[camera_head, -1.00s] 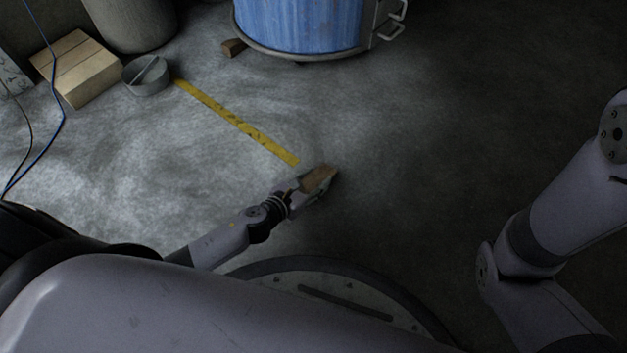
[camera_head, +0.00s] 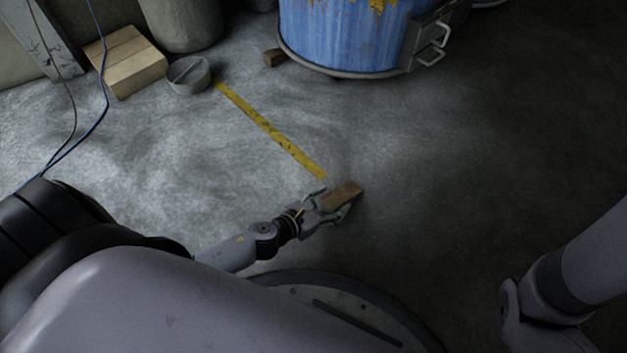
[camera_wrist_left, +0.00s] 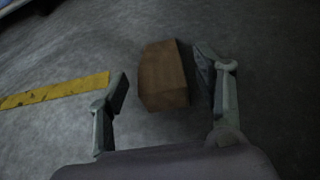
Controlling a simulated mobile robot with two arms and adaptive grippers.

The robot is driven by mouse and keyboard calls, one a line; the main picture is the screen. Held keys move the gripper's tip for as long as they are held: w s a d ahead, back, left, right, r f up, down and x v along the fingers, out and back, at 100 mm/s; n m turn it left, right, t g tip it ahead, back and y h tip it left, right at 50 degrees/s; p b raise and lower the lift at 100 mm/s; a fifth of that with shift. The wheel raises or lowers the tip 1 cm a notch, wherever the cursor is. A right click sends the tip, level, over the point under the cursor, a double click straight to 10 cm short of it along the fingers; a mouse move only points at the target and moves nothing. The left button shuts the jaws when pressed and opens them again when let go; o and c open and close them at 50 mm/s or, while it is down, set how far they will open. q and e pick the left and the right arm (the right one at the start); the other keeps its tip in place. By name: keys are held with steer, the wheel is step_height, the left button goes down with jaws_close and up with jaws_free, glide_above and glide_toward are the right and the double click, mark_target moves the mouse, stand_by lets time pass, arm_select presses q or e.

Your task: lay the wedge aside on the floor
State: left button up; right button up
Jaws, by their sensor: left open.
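The wedge (camera_head: 343,194) is a brown wooden block lying on the concrete floor, just past the end of the yellow floor line. My left gripper (camera_head: 335,204) is open around it, with a finger on either side. In the left wrist view the wedge (camera_wrist_left: 163,76) lies between the two spread fingers of the left gripper (camera_wrist_left: 165,100). A gap shows on its left side, and the right finger is close to it; I cannot tell if they touch. My right gripper is out of view; only part of that arm shows at the right.
A grey round container (camera_head: 188,75), a wooden box (camera_head: 126,62) and cables (camera_head: 104,100) are at the left. The floor to the right is dark and clear.

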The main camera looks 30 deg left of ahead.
arm_select(q)
steer(key=p+v, duration=0.1)
steer(key=v, duration=0.7)
steer(key=shift+s+r, duration=0.1)
steer(key=shift+s, duration=0.05)
